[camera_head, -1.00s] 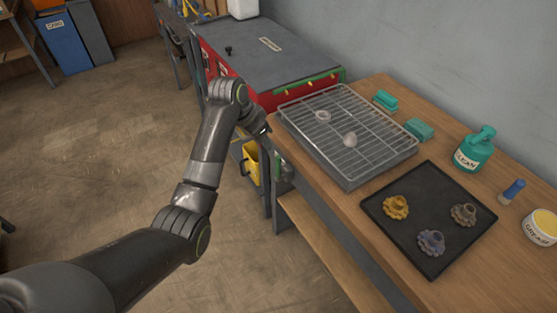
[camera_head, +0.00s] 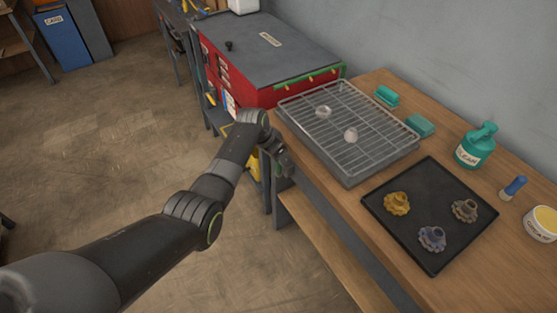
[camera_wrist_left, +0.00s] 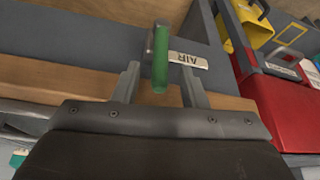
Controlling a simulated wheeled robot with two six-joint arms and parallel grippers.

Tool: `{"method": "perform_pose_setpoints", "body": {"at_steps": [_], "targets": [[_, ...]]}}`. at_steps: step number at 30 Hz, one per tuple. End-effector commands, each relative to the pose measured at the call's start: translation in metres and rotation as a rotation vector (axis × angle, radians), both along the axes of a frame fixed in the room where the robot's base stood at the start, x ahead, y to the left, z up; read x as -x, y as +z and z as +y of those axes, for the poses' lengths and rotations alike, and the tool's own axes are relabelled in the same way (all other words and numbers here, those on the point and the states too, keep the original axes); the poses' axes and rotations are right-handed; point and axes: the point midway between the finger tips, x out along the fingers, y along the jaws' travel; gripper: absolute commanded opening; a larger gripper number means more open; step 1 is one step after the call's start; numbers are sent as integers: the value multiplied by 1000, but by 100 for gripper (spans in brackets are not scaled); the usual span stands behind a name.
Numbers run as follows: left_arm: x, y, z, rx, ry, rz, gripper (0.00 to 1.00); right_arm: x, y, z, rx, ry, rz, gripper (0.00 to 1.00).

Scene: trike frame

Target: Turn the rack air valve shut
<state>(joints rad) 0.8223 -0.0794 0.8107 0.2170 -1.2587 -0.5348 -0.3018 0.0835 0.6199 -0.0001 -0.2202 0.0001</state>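The green valve handle (camera_wrist_left: 160,58) shows in the left wrist view. It lies lengthwise between my gripper's fingers, beside a white label reading AIR (camera_wrist_left: 188,60) on a grey rail. My left gripper (camera_wrist_left: 160,76) is open, with one finger on each side of the handle and a gap visible on both sides. In the head view my left gripper (camera_head: 286,163) is at the left edge of the workbench, below the wire rack's near-left side. There the handle is mostly hidden by my gripper. My right gripper is not in view.
A wire rack over a tray (camera_head: 350,180) stands on the workbench (camera_head: 400,86), holding two small pale parts. A black tray (camera_head: 432,258) holds three gear-like parts. A red cabinet (camera_head: 262,97) stands behind my left arm. Floor left of the bench is clear.

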Motion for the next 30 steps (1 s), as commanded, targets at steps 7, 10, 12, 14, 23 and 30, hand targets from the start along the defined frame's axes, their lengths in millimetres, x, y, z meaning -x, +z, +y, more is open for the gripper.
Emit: {"method": "perform_pose_setpoints", "body": {"at_steps": [7,10,12,14,23,30], "targets": [[-7,-25,-7,0,-1,0,39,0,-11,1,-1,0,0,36],[-9,-30,-8,0,0,0,39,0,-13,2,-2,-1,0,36],[-10,-32,-9,0,0,0,39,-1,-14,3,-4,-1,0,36],[-10,-33,-9,0,0,0,39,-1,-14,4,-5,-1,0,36],[-10,-33,-9,1,1,0,39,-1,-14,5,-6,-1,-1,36],[-10,-33,-9,0,1,0,10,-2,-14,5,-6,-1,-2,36]]}}
